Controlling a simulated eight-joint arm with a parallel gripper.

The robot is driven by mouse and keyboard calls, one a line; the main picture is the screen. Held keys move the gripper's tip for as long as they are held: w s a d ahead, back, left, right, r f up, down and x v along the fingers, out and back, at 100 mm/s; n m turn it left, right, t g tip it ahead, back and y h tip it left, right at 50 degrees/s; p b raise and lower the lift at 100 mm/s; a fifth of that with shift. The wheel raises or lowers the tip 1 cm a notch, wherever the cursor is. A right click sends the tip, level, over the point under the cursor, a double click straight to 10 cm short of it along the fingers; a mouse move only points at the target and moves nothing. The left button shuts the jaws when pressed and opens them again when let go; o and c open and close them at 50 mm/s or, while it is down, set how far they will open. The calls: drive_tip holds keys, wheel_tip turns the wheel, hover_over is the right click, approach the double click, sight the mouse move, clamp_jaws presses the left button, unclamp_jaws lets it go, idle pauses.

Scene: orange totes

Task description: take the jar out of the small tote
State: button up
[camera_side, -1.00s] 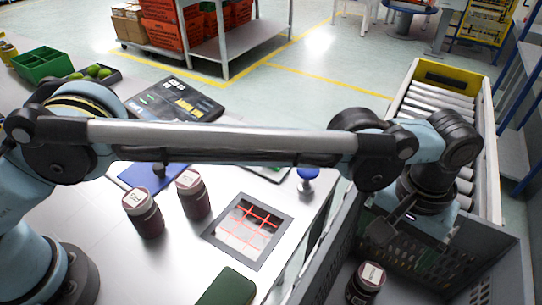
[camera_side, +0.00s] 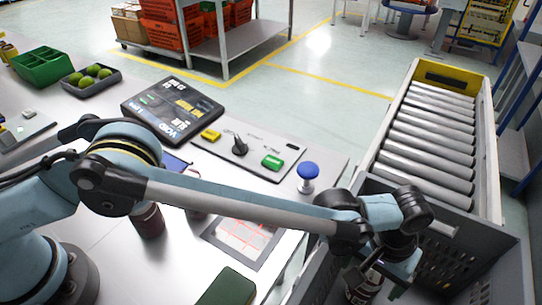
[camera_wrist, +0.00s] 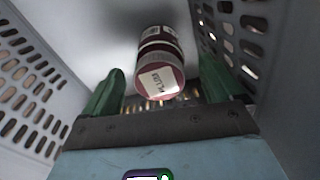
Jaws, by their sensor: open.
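My gripper (camera_wrist: 160,88) is open, with a gap on each side of the jar. In the side view my gripper is down inside the tote, its fingers mostly hidden by the wrist. The perforated tote walls (camera_wrist: 38,85) rise on both sides.
Two more dark jars (camera_side: 149,222) stand on the white table, partly hidden behind my arm. A framed grid panel (camera_side: 262,250), a blue knob (camera_side: 308,172) and a control panel (camera_side: 262,150) lie near the table's right side. A roller conveyor (camera_side: 425,140) runs behind the tote.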

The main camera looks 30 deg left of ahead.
drive_tip(key=shift+f, duration=0.2)
drive_tip(key=c, duration=1.4)
drive_tip(key=shift+r, duration=0.15)
